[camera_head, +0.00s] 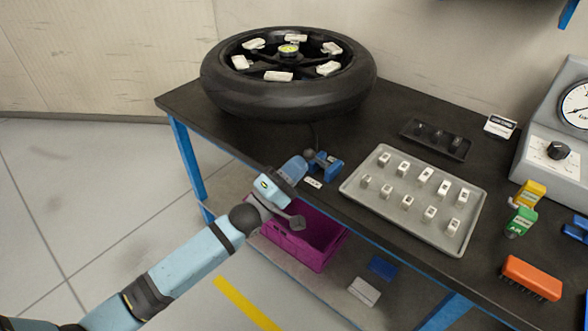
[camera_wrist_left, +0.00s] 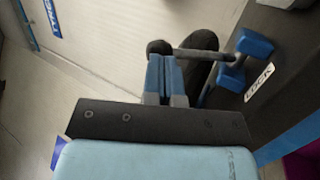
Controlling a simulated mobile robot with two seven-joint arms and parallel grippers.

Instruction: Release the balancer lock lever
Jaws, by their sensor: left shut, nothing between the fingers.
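The balancer lock lever has a dark ball knob (camera_head: 308,153) on a short rod beside a blue bracket (camera_head: 328,166) at the bench's near left edge. A white label (camera_head: 313,182) lies by it. In the left wrist view the knob (camera_wrist_left: 158,47), the dark rod (camera_wrist_left: 198,53), the blue bracket (camera_wrist_left: 252,45) and the label reading LOCK (camera_wrist_left: 259,82) show clearly. My left gripper (camera_head: 300,162) is shut and empty, right at the knob end of the lever. Its fingertips (camera_wrist_left: 165,62) overlap the rod beside the knob; I cannot tell whether they touch. My right gripper is out of view.
A large wheel (camera_head: 290,101) with white blocks lies behind the lever. A grey tray (camera_head: 377,207) of small weights is to its right, with a dark tray (camera_head: 459,153) behind. A purple crate (camera_head: 318,254) is below the bench edge. The floor at left is clear.

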